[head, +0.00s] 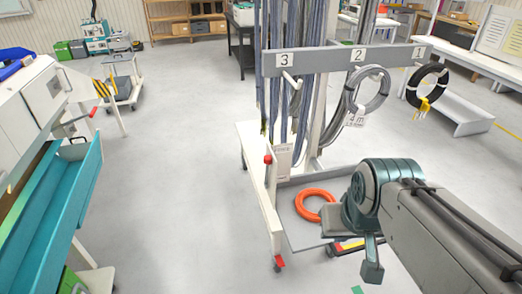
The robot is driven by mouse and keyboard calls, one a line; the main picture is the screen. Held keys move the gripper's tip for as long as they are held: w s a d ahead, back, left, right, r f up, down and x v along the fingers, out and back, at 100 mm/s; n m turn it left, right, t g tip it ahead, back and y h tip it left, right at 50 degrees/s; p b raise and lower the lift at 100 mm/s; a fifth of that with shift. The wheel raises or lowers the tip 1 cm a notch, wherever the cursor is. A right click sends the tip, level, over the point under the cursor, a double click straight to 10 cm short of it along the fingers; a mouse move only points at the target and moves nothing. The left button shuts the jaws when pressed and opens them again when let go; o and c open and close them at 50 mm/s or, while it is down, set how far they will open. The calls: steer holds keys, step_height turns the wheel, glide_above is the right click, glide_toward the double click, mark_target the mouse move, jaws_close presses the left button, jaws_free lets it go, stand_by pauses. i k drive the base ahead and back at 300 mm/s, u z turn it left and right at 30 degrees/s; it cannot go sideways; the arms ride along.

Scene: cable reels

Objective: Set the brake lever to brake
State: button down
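A lever with a red knob (268,159) stands roughly upright at the front end of the white cable-reel cart. A small pale label plate (283,158) is just to its right; its print is too small to read surely. I cannot tell which marked position the lever is in. My gripper (357,243) is at the lower right, pointing down and well to the right of the lever, apart from it. One finger shows clearly; the other is not clear, so its opening cannot be judged. I see nothing held in it.
The cart's rail (330,62) carries hooks numbered 1 to 3, with a grey coil (370,92) and a black coil (427,88). An orange ring (315,205) lies on the cart's lower tray. A teal drawer (70,190) stands open at left. Floor between is clear.

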mark_target(268, 158)
steer(key=u, duration=0.5)
steer(key=k, duration=0.6)
steer(key=u, duration=0.9)
steer(key=i, duration=0.85)
steer(key=z, duration=0.8)
steer(key=i, duration=0.7)
steer(key=z, duration=0.7)
